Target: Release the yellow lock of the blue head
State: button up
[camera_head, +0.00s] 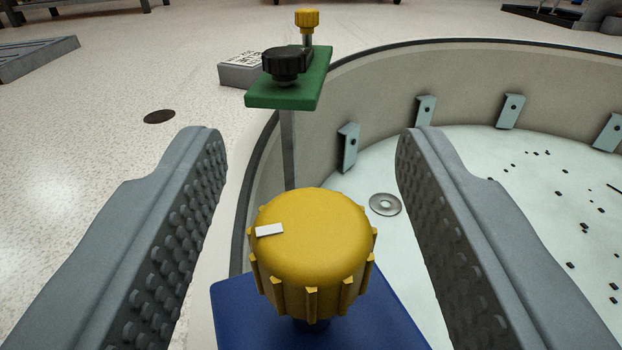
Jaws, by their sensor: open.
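The yellow lock (312,240) is a ribbed knob with a short white mark on the left of its top. It stands on the blue head (240,308), whose flat plate shows at the bottom of the view, partly hidden by the knob. My gripper (312,150) is open, with one studded grey finger to the left of the knob and one to the right. Clear gaps show between the knob and both fingers in the picture. The fingertips reach farther into the scene than the knob.
A green head (275,96) with a black knob (286,64) and a small yellow knob (307,19) stands beyond on a grey post. A round, pale-floored basin (480,200) with wall brackets and a loose washer (385,204) lies right. Speckled floor (90,110) is open at left.

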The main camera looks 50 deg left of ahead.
aim_at(314, 221)
notch_tip(314, 221, up, 9)
jog(key=shift+r, duration=0.15)
dwell(0.4)
